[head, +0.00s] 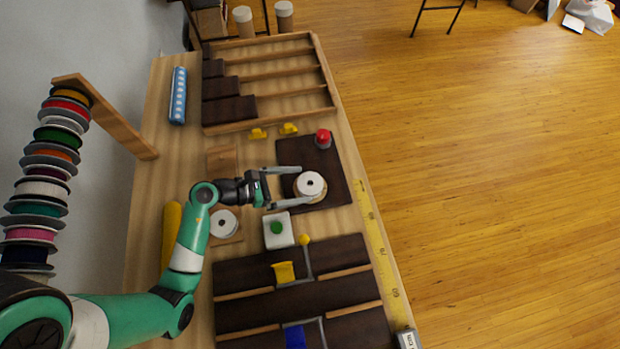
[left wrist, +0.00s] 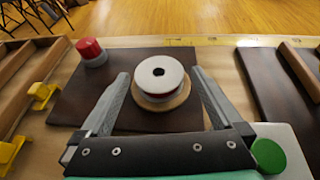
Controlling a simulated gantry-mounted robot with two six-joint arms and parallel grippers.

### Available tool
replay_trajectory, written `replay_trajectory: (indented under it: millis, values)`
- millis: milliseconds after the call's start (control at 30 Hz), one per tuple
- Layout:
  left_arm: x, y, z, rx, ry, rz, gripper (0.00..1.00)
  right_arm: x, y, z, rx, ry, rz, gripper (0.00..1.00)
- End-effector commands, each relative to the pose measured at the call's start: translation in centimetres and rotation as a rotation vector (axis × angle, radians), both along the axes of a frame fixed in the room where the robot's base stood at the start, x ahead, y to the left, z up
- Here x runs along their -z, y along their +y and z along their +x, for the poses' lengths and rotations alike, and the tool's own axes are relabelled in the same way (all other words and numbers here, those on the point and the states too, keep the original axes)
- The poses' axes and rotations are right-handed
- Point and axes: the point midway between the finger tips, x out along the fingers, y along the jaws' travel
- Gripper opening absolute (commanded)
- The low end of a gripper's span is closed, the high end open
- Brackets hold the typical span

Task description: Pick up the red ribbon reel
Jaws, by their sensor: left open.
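The ribbon reel (head: 310,184) has a white top flange with a dark center hole. It lies flat on a round wooden piece on the dark brown board. In the left wrist view the reel (left wrist: 159,78) shows a thin band of red under the flange. My left gripper (head: 305,186) is open, with one finger on each side of the reel. In the left wrist view the fingers of the gripper (left wrist: 159,76) flank the reel, and a gap shows on both sides. My right gripper is not in view.
A red-topped piece (head: 323,139) stands at the far end of the board (head: 331,200). A white box with a green button (head: 278,228) is close by. A rod of several reels (head: 48,187) stands left. Another white reel (head: 223,222) lies under my arm. A divided wooden rack (head: 319,58) is behind.

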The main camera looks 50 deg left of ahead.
Motion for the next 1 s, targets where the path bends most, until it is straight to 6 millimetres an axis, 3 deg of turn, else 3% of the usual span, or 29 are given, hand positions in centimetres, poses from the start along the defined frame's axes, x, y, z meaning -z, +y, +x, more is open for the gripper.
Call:
replay_trajectory:
  millis: [133,233,533,933,1000]
  values:
    - [2.0,-0.7,2.0,0.006,0.001,0.001,1.0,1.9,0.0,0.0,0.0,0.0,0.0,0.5]
    - [2.4,-1.3,3.3,0.005,0.0,0.001,1.0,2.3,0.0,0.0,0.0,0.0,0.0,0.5]
    - [2.3,-1.5,3.9,0.0,0.0,0.001,0.98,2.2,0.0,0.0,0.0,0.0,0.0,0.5]
    - [2.3,-1.4,3.9,0.0,0.0,0.001,0.26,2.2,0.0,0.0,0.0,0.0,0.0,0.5]
    - [2.3,-1.5,3.9,0.0,0.0,0.001,0.26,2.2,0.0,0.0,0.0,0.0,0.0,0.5]
